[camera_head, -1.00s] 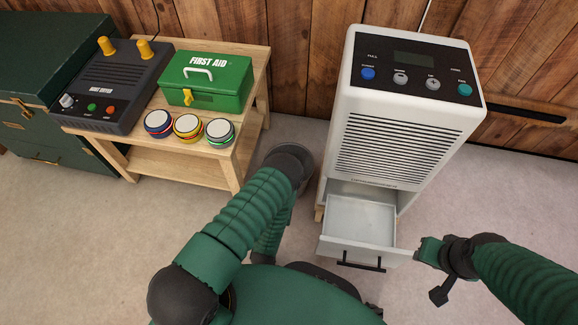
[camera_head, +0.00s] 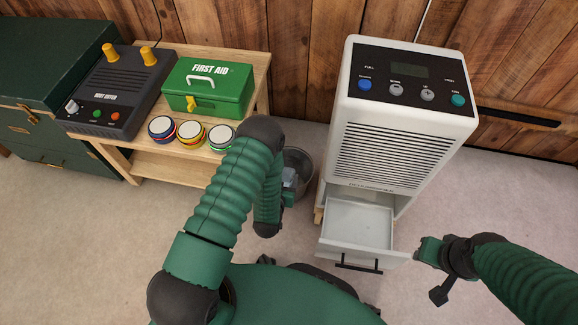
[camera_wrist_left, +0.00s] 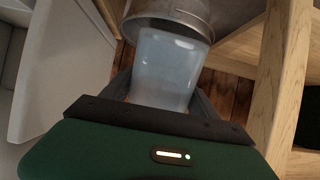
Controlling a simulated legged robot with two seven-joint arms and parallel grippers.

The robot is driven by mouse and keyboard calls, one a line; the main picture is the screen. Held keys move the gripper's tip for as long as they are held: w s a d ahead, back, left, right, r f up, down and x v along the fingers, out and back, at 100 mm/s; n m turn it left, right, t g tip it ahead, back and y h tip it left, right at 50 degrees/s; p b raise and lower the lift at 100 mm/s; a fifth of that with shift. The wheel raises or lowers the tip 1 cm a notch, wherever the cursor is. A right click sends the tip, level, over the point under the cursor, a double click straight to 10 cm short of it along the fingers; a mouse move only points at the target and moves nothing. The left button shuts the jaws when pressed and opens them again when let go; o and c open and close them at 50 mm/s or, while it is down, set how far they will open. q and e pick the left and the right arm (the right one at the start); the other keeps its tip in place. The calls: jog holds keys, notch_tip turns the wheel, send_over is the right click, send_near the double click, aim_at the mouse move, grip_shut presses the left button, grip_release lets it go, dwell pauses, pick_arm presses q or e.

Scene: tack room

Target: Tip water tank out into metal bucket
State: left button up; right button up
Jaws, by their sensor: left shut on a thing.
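The water tank (camera_wrist_left: 168,65) is a pale translucent box, held between the fingers of my left gripper (camera_wrist_left: 160,95) in the left wrist view. In the head view the tank (camera_head: 289,178) shows as a small pale piece by the metal bucket (camera_head: 303,158), with my left gripper (camera_head: 288,197) shut on it, partly behind my arm. The bucket rim (camera_wrist_left: 178,12) is at the tank's far end in the wrist view; I cannot tell if the tank is over the opening. My right gripper (camera_head: 425,250) is beside the drawer; its jaw state is unclear.
The white dehumidifier (camera_head: 395,150) stands right of the bucket, its empty-looking drawer (camera_head: 357,218) pulled out. A wooden table (camera_head: 258,75) at left carries a first aid box (camera_head: 208,88), a dark control box (camera_head: 118,90) and three round tins (camera_head: 191,134).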

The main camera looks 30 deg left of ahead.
pick_arm(q)
jog(key=shift+w+r, duration=0.15)
jog(key=shift+w, duration=0.05)
jog(key=shift+w+a+r+g+p, duration=0.25)
jog(key=shift+w+r+g+p, duration=0.15)
jog(key=shift+w+g+p, duration=0.55)
jog(key=shift+w+a+f+g+h+p, duration=0.1)
jog(key=shift+w+f+g+h+p, duration=0.2)
jog(key=shift+f+g+h+p, duration=0.25)
jog(key=shift+w+r+g, duration=0.1)
jog(key=shift+r+g, duration=0.15)
jog(key=shift+g, duration=0.25)
jog(key=shift+w+a+r+p, duration=0.1)
jog(key=shift+w+r+p, duration=0.05)
jog(key=shift+p, duration=0.35)
jog(key=shift+r+g, duration=0.1)
jog(key=shift+g, duration=0.3)
jog(key=shift+w+f+g+h+p, duration=0.25)
jog(key=shift+g+h+p, duration=0.1)
jog(key=shift+g, duration=0.15)
jog(key=shift+w+a+f+g, duration=0.1)
jog(key=shift+w+f+g, duration=0.1)
jog(key=shift+f+g, duration=0.25)
jog(key=shift+g, duration=0.25)
